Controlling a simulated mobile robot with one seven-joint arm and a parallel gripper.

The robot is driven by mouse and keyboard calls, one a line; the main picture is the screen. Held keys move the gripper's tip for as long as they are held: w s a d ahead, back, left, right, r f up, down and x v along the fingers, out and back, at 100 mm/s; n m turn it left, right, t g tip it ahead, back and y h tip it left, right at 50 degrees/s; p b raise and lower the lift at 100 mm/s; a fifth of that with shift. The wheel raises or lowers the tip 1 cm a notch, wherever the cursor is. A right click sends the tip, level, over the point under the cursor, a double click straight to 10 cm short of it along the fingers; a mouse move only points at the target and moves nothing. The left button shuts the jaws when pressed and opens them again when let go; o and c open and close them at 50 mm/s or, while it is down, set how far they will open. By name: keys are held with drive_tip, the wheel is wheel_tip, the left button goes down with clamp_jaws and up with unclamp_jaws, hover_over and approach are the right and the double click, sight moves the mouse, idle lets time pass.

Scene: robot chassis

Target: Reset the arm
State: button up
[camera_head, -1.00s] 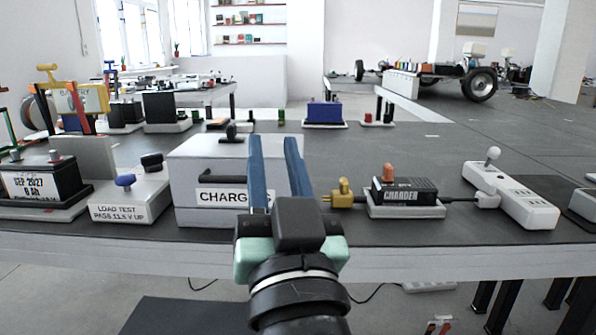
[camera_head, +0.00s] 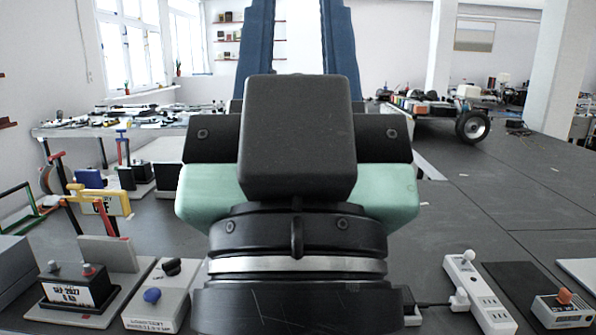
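My gripper (camera_head: 297,35) fills the middle of the head view, raised and close to the camera, with its fingers pointing up and away. Its two long blue fingers stand apart, one at each side, with a wide gap between them. Nothing shows between the fingers; only the far wall and shelves are seen through the gap. The gripper body and wrist hide the middle of the workbench (camera_head: 520,195), including the place of the charge box and most of the charger.
A dark battery (camera_head: 75,290) and a load-test block with a blue knob (camera_head: 158,300) stand at the front left. A white power strip (camera_head: 478,295) and a grey device with an orange knob (camera_head: 563,309) are at the front right. Open bench top lies at right.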

wheel_tip(320, 180, up, 15)
drive_tip(key=p, duration=1.3)
drive_tip(key=shift+r, duration=0.2)
